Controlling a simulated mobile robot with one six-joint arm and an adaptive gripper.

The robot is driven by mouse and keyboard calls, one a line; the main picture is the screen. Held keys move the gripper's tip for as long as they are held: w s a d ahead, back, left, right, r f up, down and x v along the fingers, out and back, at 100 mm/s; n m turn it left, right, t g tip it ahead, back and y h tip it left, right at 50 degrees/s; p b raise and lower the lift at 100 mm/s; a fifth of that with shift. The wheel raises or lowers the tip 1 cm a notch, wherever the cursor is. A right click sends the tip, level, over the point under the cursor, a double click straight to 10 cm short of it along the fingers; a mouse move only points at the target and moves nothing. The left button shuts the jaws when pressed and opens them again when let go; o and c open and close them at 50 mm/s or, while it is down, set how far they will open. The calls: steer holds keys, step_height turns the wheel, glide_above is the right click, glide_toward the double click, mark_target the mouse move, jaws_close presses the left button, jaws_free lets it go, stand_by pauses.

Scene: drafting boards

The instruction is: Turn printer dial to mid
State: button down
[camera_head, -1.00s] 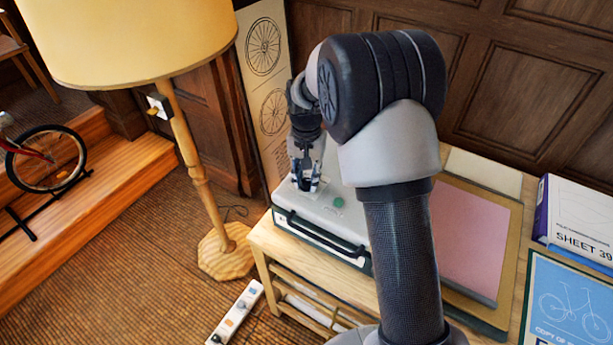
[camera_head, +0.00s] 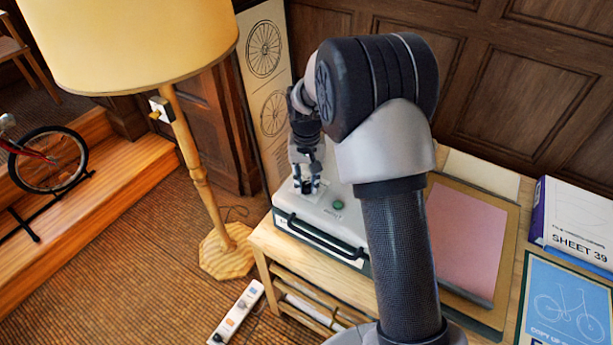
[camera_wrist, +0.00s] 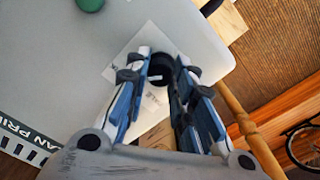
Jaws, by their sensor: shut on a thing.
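The printer (camera_head: 325,222) is a pale grey box with a dark front handle on the wooden table; its top also shows in the wrist view (camera_wrist: 60,50). The dial (camera_wrist: 161,68) is a small black knob on a white label plate (camera_wrist: 118,70). My gripper (camera_head: 307,187) points down at the printer's top, left of the green button (camera_head: 338,204). In the wrist view my gripper (camera_wrist: 160,88) is shut on the dial, with a finger on each side. The dial's pointer and most of its markings are hidden or too small to read.
A floor lamp (camera_head: 192,160) stands close on the left. A wheel poster (camera_head: 262,60) leans behind the printer. A pink sheet on a board (camera_head: 465,235) and a box marked SHEET 39 (camera_head: 580,220) lie to the right. A power strip (camera_head: 238,312) is on the floor.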

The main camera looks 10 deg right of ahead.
mark_target(307, 183)
steer(key=n+p, duration=0.1)
steer(key=n, duration=0.2)
steer(key=shift+r+n+p, duration=0.15)
steer(key=shift+n+p, duration=0.15)
steer(key=shift+p, duration=0.1)
steer(key=shift+n+p, duration=0.6)
steer(key=shift+n, duration=1)
steer(key=c, duration=1.3)
jaws_free()
steer(key=shift+c, duration=0.2)
step_height(307, 183, up, 12)
